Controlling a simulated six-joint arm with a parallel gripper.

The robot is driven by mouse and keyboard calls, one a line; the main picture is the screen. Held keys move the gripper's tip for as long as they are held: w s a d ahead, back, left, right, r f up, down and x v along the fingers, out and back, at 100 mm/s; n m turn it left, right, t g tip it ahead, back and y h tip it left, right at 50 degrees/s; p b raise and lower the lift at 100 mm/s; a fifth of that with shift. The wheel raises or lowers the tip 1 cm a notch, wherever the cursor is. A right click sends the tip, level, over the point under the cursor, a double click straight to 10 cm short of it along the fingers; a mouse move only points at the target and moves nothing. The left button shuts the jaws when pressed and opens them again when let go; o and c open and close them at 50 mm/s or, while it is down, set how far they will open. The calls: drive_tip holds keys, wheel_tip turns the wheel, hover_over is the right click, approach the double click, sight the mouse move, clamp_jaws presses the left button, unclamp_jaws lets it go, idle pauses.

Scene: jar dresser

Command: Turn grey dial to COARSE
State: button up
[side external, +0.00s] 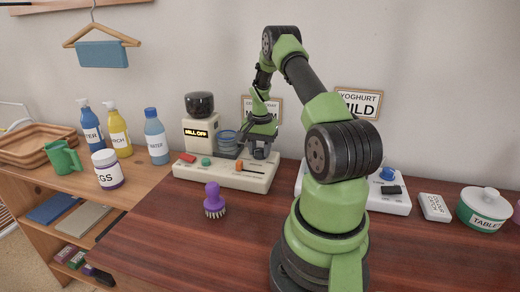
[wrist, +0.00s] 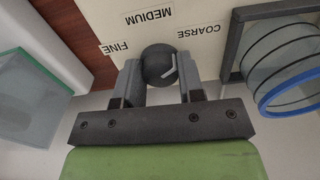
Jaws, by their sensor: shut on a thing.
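The grey dial (wrist: 158,62) is a dark round knob on the cream panel in the wrist view. Its pale pointer mark lies on the right part of the knob, the COARSE side; its exact aim is hard to tell. The labels FINE (wrist: 115,48), MEDIUM (wrist: 148,16) and COARSE (wrist: 198,31) appear upside down around it. My gripper (wrist: 160,77) is shut on the dial, one finger on each side. In the side view my gripper (side external: 260,150) reaches down to the mill base (side external: 225,172), hiding most of the dial. The mill's display (side external: 196,133) reads MILL OFF.
A blue-rimmed glass container (side external: 228,142) stands close left of my gripper; it also shows at the right of the wrist view (wrist: 285,70). The base carries a red switch, green button and orange slider (side external: 249,169). A purple brush (side external: 214,203) stands in front.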

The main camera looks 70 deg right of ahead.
sight(259, 150)
drive_tip(key=shift+m, duration=0.3)
drive_tip(key=o, duration=0.9)
wheel_tip(259, 150, up, 10)
drive_tip(key=shift+f, duration=0.1)
idle(0.5)
